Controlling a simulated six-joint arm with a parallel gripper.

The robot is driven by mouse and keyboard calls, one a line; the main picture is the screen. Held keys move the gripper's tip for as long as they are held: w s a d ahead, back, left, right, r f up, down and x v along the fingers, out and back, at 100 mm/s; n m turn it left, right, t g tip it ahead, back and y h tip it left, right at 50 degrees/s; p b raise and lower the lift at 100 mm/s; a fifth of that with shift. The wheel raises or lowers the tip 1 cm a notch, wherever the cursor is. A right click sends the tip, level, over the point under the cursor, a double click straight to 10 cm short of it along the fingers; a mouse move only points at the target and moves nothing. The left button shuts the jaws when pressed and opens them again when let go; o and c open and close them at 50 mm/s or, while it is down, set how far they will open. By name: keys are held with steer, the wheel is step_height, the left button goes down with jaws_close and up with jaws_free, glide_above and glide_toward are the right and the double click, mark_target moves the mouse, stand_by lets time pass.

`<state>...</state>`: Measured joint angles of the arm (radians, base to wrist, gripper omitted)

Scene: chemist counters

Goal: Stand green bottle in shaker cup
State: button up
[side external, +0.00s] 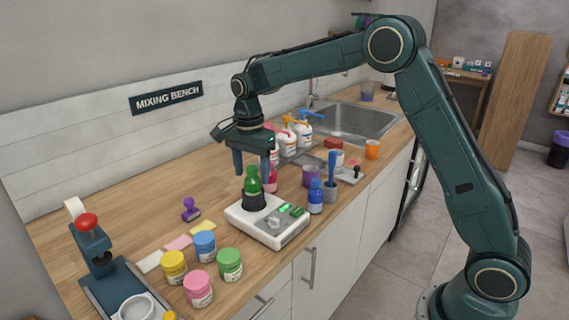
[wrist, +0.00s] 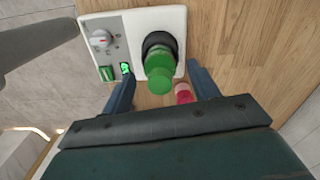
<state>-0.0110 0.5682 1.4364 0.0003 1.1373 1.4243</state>
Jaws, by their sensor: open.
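The green bottle (side external: 252,184) stands upright in the dark shaker cup (side external: 254,202), its lower part hidden by the cup wall. The cup sits on the white shaker base (side external: 281,233), which has a knob and a lit green display. My gripper (side external: 252,177) points down, open, with its fingertips around the height of the bottle's upper part. In the wrist view the green bottle (wrist: 160,72) lies between the two spread fingers of my gripper (wrist: 158,72), with a gap on each side. The dark cup (wrist: 154,41) shows behind it.
A pink bottle (side external: 270,180) stands close behind the shaker; a blue bottle (side external: 315,196) stands just to its right. Several coloured jars, including a green one (side external: 229,264), stand at the front left. A purple stamp (side external: 190,209) is at the left, with clear wood around it.

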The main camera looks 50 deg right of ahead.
step_height(320, 180, up, 11)
stand_by(0.5)
stand_by(0.5)
steer(key=s+r+n+t, duration=0.1)
steer(key=s+r+n, duration=0.25)
steer(key=s, duration=0.55)
steer(key=s+r+n+t, duration=0.2)
steer(key=s+n, duration=0.3)
steer(key=s, duration=0.3)
steer(key=s+f+n+t, duration=0.1)
steer(key=s+f+n, duration=0.2)
steer(key=s, duration=0.5)
steer(key=s+f+n+t, duration=0.1)
steer(key=s+f+n, duration=0.3)
steer(key=s, duration=0.5)
steer(key=shift+d+n+t, duration=0.3)
steer(key=shift+n, duration=0.05)
